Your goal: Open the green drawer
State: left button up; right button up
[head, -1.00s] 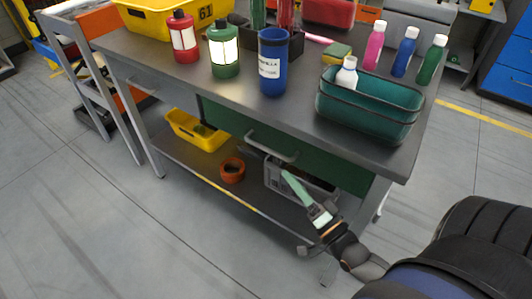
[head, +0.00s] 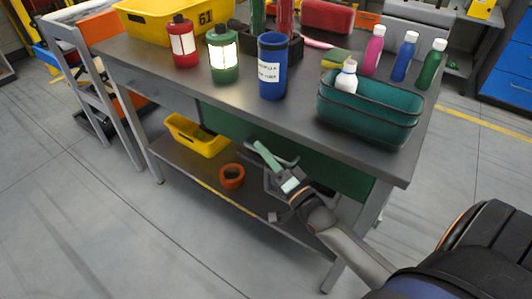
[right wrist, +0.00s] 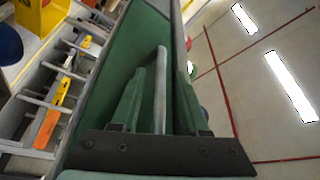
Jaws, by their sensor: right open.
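The green drawer (head: 335,170) is under the right part of the grey workbench, and its front looks flush with the bench. Its grey bar handle (head: 284,159) is partly hidden by my right gripper (head: 266,158) in the head view. In the right wrist view, the handle (right wrist: 160,88) runs between the two green fingers of my open right gripper (right wrist: 160,78), with a finger on each side. The green drawer front (right wrist: 132,35) lies beyond them. I cannot tell whether a finger touches the handle. My left gripper is not in view.
Bottles and a teal bin (head: 368,118) stand on the workbench (head: 200,88). A yellow bin (head: 196,136) and an orange roll (head: 231,176) are on the lower shelf. A bench leg (head: 350,225) stands beside my right arm. The floor in front is clear.

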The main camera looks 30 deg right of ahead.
grip_shut()
dwell(1.3)
